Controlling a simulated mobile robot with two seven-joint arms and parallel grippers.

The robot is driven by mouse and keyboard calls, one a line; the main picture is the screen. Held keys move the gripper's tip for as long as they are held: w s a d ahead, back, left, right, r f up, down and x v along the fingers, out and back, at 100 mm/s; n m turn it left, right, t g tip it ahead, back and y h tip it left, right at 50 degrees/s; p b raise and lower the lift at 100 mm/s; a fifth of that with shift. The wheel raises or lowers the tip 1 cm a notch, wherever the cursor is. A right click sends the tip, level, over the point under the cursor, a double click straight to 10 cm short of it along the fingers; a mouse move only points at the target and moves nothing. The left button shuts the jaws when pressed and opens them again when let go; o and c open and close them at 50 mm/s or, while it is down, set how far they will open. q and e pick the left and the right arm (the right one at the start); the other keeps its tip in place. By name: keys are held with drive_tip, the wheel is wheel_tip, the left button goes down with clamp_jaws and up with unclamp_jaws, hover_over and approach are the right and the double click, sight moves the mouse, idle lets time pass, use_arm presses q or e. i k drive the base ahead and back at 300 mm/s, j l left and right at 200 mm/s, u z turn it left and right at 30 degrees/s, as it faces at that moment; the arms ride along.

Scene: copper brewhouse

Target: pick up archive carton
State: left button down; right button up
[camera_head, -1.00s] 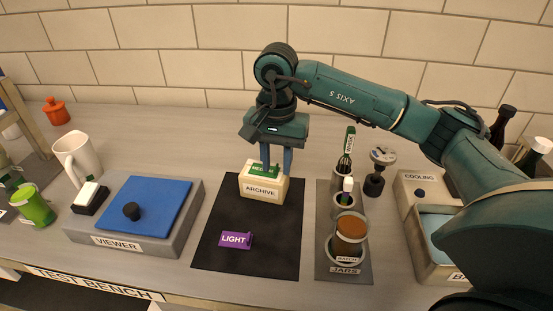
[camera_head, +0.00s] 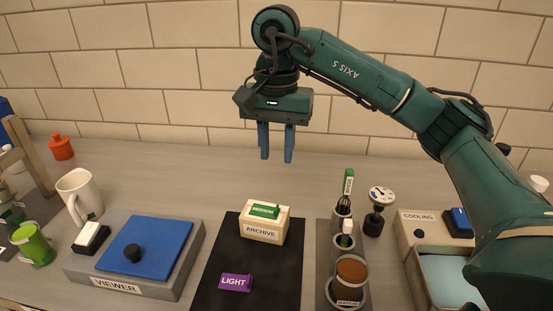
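The archive carton (camera_head: 263,232) is a cream box labelled ARCHIVE, standing on the black mat (camera_head: 225,255). A small green labelled block (camera_head: 264,210) sits on its top. My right gripper (camera_head: 276,157) is open and empty, fingers pointing down, well above and behind the carton, apart from it. My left gripper is not in view.
A purple LIGHT block (camera_head: 236,282) lies on the mat in front of the carton. The grey viewer (camera_head: 190,262) with its blue lid is to the left.

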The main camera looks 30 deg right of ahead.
sight(263, 229)
drive_tip(key=k, duration=1.5)
